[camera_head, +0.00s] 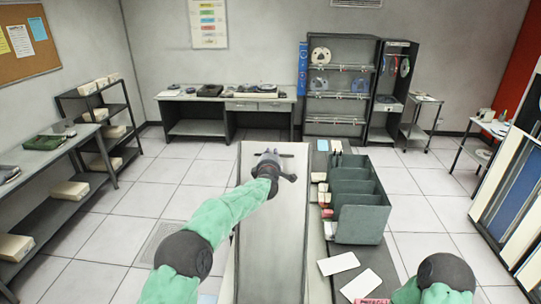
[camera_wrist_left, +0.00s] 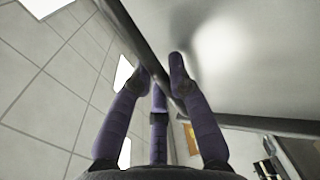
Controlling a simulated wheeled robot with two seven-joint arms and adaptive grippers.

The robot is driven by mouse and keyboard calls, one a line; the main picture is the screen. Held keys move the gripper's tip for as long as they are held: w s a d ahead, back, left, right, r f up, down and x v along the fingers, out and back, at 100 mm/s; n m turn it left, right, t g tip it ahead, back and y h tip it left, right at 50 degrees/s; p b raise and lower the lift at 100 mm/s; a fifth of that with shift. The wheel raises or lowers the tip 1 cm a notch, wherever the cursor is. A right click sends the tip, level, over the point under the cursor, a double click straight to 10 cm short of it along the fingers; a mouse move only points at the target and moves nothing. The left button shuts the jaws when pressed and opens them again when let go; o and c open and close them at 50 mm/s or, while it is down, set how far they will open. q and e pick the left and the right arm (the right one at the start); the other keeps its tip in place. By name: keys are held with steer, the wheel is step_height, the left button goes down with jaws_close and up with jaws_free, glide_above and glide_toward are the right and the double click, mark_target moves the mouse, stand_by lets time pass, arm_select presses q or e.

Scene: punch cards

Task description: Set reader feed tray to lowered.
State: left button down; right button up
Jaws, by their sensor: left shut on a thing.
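A long grey panel (camera_head: 270,250), apparently the reader feed tray, runs away from me in the middle of the head view. My left gripper (camera_head: 272,158) is at its far end and covers part of that end. In the left wrist view, my left gripper (camera_wrist_left: 163,75) has its fingers on both sides of a dark rail (camera_wrist_left: 140,35) along the edge of a pale grey surface (camera_wrist_left: 245,60), and is shut on that rail. I cannot tell the tray's exact tilt. My right arm shows at the lower right of the head view, but its gripper is out of view.
A dark green divided rack (camera_head: 361,222) stands just right of the panel, with small card blocks (camera_head: 322,188) beside it. White cards (camera_head: 338,263) lie in front of the rack. Desks and shelves line the walls. The tiled floor left of the panel is clear.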

arm_select(q)
steer(key=shift+w+f, duration=0.6)
steer(key=shift+w, duration=0.3)
steer(key=c, duration=1.2)
jaws_free()
steer(key=shift+o, duration=0.2)
steer(key=shift+s+r, duration=0.1)
steer(key=shift+s, duration=0.05)
steer(key=shift+s, duration=0.2)
steer(key=s+r, duration=0.1)
steer(key=s, duration=1)
steer(key=shift+s, duration=0.1)
